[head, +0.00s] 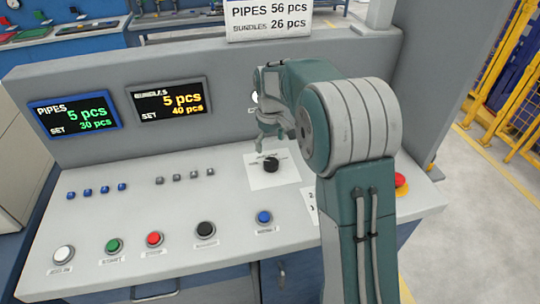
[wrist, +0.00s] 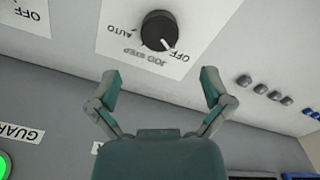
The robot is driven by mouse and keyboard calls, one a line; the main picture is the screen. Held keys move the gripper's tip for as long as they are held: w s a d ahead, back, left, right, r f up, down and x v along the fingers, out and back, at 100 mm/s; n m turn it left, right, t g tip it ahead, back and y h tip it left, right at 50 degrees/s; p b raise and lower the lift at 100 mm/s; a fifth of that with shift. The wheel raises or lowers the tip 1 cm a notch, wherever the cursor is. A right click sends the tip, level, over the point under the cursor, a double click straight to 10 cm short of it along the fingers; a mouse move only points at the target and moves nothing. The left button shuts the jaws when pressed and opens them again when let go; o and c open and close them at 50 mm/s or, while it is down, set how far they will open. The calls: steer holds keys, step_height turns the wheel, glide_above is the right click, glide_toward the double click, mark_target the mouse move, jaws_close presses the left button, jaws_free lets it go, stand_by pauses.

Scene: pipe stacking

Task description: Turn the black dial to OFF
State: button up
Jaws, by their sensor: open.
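The black dial (head: 271,164) sits on a white label plate (head: 286,178) on the console's sloping top. In the wrist view the dial (wrist: 157,30) shows between and beyond my fingertips, with its white mark pointing to the lower right, close to the word OFF. AUTO is printed at its left and JOG STEP below it. My gripper (head: 272,135) is above the dial in the head view. In the wrist view my gripper (wrist: 160,78) has its two fingers spread wide and empty, apart from the dial.
Small grey buttons (head: 185,177) are left of the dial. Blue (head: 264,217), black (head: 205,229), red (head: 154,239) and green (head: 114,245) push buttons line the front. A red mushroom button (head: 400,181) is at the right. Two counter displays (head: 168,101) are on the upright panel behind.

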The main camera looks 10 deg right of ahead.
mark_target(270, 161)
step_height(270, 161, up, 5)
steer(key=shift+r, duration=0.1)
stand_by(0.5)
